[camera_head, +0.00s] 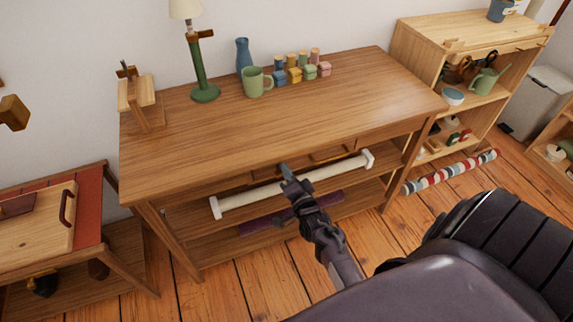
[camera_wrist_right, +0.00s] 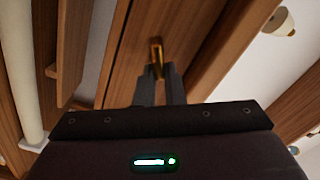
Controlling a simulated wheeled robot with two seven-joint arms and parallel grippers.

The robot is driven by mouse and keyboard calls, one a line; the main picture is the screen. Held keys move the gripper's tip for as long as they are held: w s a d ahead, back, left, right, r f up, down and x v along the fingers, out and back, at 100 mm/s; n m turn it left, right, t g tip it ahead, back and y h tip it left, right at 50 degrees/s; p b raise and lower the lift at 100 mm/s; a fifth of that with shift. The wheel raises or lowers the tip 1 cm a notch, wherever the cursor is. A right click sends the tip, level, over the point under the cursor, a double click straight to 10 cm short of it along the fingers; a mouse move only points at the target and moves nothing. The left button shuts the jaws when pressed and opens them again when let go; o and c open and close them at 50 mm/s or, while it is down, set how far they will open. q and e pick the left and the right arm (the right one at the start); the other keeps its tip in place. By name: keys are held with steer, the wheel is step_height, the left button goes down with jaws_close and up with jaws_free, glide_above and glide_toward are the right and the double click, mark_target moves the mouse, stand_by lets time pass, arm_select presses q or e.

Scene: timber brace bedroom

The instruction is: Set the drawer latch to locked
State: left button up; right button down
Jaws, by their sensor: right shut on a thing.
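The wooden desk (camera_head: 270,115) has drawer fronts (camera_head: 334,154) under its top. My right gripper (camera_head: 287,173) is at the desk's front, just below the top edge. In the right wrist view a small brass latch (camera_wrist_right: 156,50) stands out from the wooden drawer front (camera_wrist_right: 130,62). The fingers of my right gripper (camera_wrist_right: 160,82) are shut on the latch. The fingertips partly cover it, so its exact setting cannot be told. My left gripper is not in view.
A cream bar (camera_head: 325,174) runs across the desk's front, close to my right gripper. A purple item (camera_head: 262,222) lies on a shelf below. A lamp (camera_head: 198,60), green mug (camera_head: 254,83) and blue bottle (camera_head: 243,55) stand on top. Shelves (camera_head: 425,60) stand right.

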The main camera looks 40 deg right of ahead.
steer(key=shift+d+f+m+p, duration=0.1)
steer(key=shift+f+m+p, duration=0.1)
steer(key=shift+m, duration=0.75)
steer(key=shift+a+f+m+p, duration=0.1)
steer(key=shift+m+p, duration=0.1)
steer(key=shift+m, duration=0.7)
steer(key=shift+d+f+m+p, duration=0.1)
steer(key=shift+f+m+p, duration=0.1)
steer(key=shift+m, duration=0.75)
steer(key=c, duration=1.5)
jaws_free()
steer(key=shift+s, duration=0.15)
